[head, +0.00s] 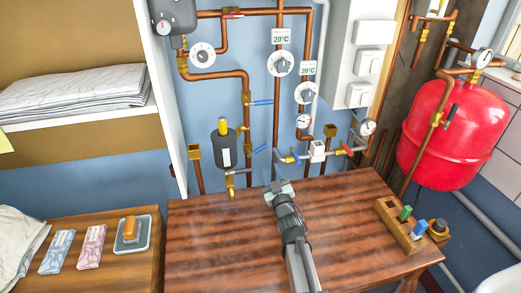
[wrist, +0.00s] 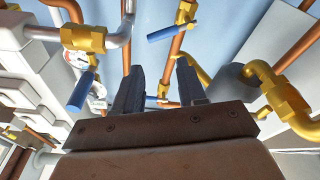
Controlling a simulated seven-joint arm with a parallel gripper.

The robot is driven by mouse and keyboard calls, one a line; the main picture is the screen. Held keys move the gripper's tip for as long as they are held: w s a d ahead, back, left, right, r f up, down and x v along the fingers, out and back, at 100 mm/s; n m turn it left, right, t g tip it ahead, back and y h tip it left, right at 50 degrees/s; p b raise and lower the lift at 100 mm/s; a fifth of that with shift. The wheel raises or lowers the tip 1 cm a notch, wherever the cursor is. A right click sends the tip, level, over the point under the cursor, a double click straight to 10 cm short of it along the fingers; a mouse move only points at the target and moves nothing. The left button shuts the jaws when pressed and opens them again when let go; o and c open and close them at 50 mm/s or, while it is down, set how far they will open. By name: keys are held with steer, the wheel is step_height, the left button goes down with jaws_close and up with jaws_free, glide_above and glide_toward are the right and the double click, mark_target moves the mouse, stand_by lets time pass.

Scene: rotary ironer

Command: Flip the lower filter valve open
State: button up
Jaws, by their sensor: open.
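The filter is a dark cylinder with a yellow top (head: 223,150) on the wall; its grey body shows at the right in the wrist view (wrist: 232,82). On the copper pipe beside it are two blue lever handles. The lower handle (head: 260,148) sticks out rightward, slanting across the pipe; I take it for the lower filter valve. It appears in the wrist view (wrist: 172,31), above the fingertips. The upper handle (head: 262,102) is about level. My gripper (head: 276,182) is open and empty, below and right of the lower handle, apart from it. Its fingers show in the wrist view (wrist: 158,75).
Another blue lever (head: 295,154) sits right of my gripper on a grey pipe. Gauges and white dials (head: 306,93) line the wall. A wooden table (head: 220,245) lies below, with a block of coloured pieces (head: 398,222) at right. A red tank (head: 450,130) stands right.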

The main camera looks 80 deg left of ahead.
mark_target(261, 150)
steer(key=a+m, duration=0.4)
steer(key=m, duration=0.1)
steer(key=a+r+m, duration=0.1)
steer(key=a+m, duration=0.3)
steer(key=m, duration=0.1)
steer(key=s+a+m, duration=0.1)
steer(key=a+m, duration=0.4)
steer(key=m, duration=0.1)
steer(key=shift+a+r, duration=0.1)
steer(key=shift+r, duration=0.1)
stand_by(0.4)
jaws_close()
stand_by(0.4)
